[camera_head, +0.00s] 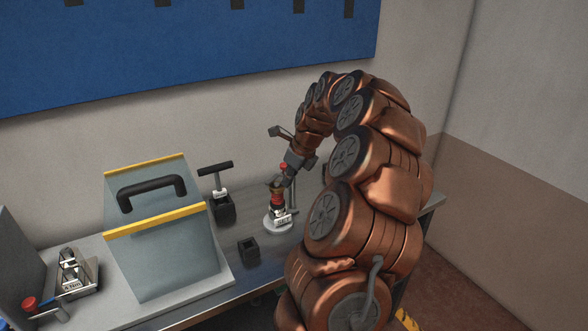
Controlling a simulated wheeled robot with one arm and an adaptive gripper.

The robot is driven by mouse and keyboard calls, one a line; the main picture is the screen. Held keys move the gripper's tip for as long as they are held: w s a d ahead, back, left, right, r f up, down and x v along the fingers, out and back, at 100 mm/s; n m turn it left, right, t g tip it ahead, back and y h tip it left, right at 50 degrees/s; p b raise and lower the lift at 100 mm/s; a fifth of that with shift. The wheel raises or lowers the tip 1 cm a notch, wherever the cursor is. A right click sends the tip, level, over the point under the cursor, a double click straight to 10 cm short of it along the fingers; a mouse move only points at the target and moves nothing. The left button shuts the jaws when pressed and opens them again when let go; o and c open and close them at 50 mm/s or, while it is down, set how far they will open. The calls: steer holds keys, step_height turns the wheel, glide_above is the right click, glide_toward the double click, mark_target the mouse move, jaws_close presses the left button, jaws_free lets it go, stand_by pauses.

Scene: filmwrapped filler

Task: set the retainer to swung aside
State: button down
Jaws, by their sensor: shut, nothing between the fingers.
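My gripper (280,184) is small in the head view and points down at a small fixture on the bench. It is shut and empty, right above or against the fixture's upper part; I cannot tell whether it touches. The fixture has a round white base (270,224), a label plate (284,220), a red part in the middle (277,199) and a thin upright post (293,196) on its right. I cannot make out the retainer for certain, nor its position; my gripper and wrist cover part of the fixture.
A clear box with yellow edges (155,228) and a black handle stands left. Behind the fixture's left is a black T-handled device (217,190); a small black open block (248,249) sits in front. A labelled metal device (73,270) is far left. The wall is close behind.

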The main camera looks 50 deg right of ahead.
mark_target(274, 183)
steer(key=shift+w+a+p, duration=0.15)
steer(key=shift+w+p, duration=0.1)
steer(key=shift+w, duration=0.5)
steer(key=shift+w+a+p, duration=0.15)
steer(key=shift+w+p, duration=0.1)
steer(key=shift+w, duration=0.45)
steer(key=shift+m+b, duration=0.3)
steer(key=shift+b, duration=0.1)
steer(key=shift+w+a, duration=0.2)
steer(key=shift+w, duration=0.1)
steer(key=shift+d+b, duration=0.15)
steer(key=shift+b, duration=0.2)
